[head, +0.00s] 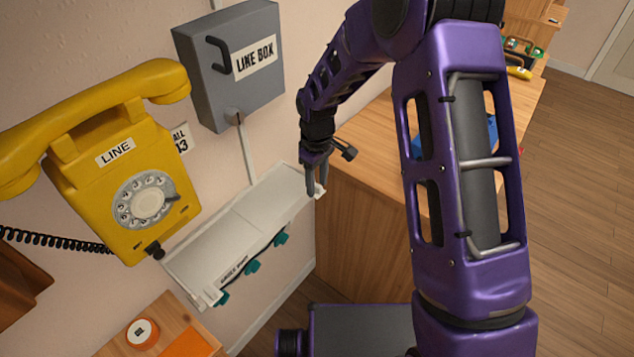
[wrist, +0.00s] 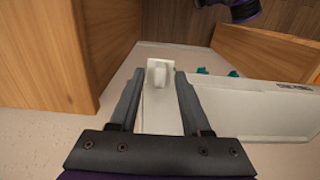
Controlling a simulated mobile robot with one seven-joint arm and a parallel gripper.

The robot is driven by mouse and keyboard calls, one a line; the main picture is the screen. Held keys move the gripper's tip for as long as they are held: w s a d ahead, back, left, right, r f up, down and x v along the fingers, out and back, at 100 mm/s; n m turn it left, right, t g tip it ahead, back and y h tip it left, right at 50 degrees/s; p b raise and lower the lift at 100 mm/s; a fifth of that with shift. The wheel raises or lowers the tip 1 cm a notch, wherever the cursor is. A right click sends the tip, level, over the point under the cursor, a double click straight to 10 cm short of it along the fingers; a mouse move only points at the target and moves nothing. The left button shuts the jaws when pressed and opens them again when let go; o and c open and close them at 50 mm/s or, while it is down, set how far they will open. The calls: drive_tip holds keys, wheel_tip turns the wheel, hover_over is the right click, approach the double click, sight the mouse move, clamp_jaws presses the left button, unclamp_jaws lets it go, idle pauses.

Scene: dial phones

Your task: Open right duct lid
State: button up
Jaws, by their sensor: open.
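The white wall duct (head: 192,268) runs along the wall below the line box, with a labelled front edge and teal pieces beneath it. Its right lid (head: 268,203) lies flat and looks closed, beside the left lid section. A small upright white tab (wrist: 158,73) stands at the far end of the white strip in the wrist view. My gripper (head: 314,190) is at the duct's right end, pointing down. In the wrist view my gripper (wrist: 159,82) is open, with one finger on each side of the tab and strip. Contact with the tab cannot be told.
A grey line box (head: 230,85) is on the wall above the duct, with a conduit running down. A yellow dial phone (head: 120,165) hangs at left. A wooden cabinet (head: 360,190) stands close to the duct's right end. A small wooden surface (head: 175,315) is at lower left.

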drive_tip(key=shift+f, duration=0.15)
drive_tip(key=shift+c, duration=0.3)
clamp_jaws()
idle(1.1)
